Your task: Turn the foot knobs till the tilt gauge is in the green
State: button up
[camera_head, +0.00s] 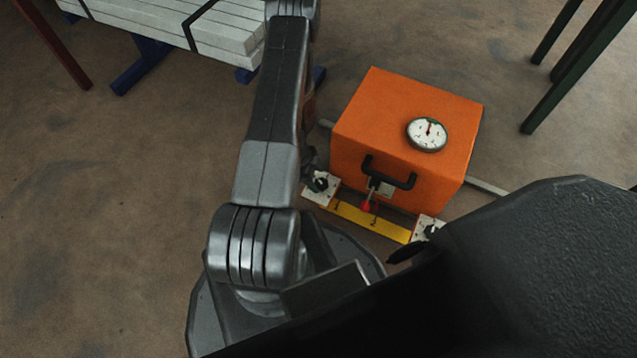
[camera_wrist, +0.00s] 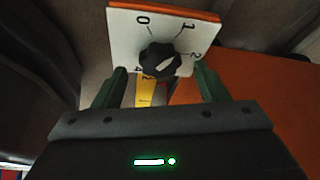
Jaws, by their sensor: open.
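An orange box (camera_head: 400,125) stands on the floor with a round white tilt gauge (camera_head: 427,133) on top. The gauge has a small green band near its upper edge, and the needle seems to point up near it; the exact reading is too small to tell. A left foot knob (camera_head: 320,184) and a right foot knob (camera_head: 431,231) sit on white plates at the box's near side. In the wrist view, a black knob (camera_wrist: 160,60) with a white pointer mark is on a numbered plate (camera_wrist: 123,35). My gripper (camera_wrist: 161,72) is open, with its green fingers either side of the knob.
A yellow bar (camera_head: 365,221) runs between the plates, with a red-tipped lever (camera_head: 367,204) and black handle (camera_head: 388,173) above it. Wrapped white planks (camera_head: 190,25) lie on blue supports behind left. Dark legs (camera_head: 570,70) stand behind right.

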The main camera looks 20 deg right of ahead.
jog(key=shift+x, duration=1.1)
jog(key=c, duration=1)
jog(key=shift+w+d+r+m+g+p, duration=0.15)
jog(key=shift+m+g+p, duration=0.25)
jog(key=shift+m, duration=0.5)
jog(key=shift+m+y, duration=0.6)
jog(key=shift+m, duration=0.7)
jog(key=o, duration=1)
